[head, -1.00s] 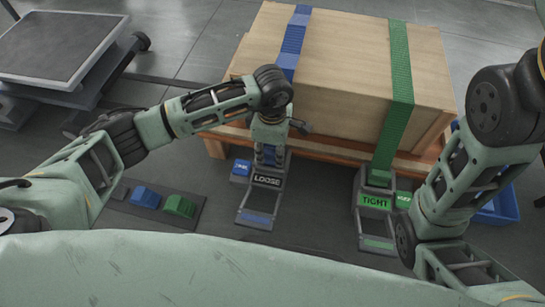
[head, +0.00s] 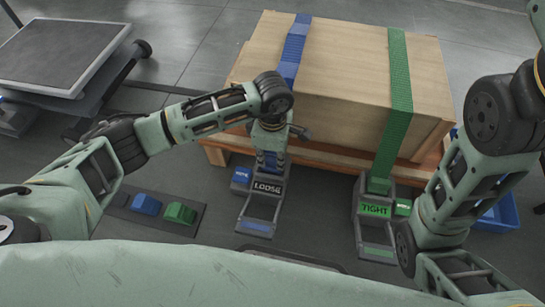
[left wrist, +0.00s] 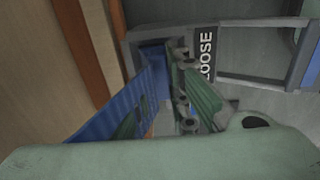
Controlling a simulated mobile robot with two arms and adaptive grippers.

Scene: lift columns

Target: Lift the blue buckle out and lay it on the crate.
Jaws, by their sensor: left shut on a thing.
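My left gripper (head: 271,160) points down at the front of the wooden crate (head: 350,85), just above the grey frame (head: 262,205) marked LOOSE. It is shut on the blue buckle (left wrist: 118,108) at the lower end of the blue strap (head: 294,50); the left wrist view shows its green fingers (left wrist: 165,110) there. The wrist hides most of the buckle in the head view, and I cannot tell whether it is still seated in the frame. The strap runs over the crate top. My right arm shows at the right, its gripper outside the view.
A green strap (head: 399,80) runs down to a grey frame (head: 376,210) marked TIGHT. A floor panel holds a blue block (head: 146,203) and a green block (head: 180,213). A grey cart (head: 65,50) stands left, a blue bin (head: 497,216) right. The crate top between the straps is bare.

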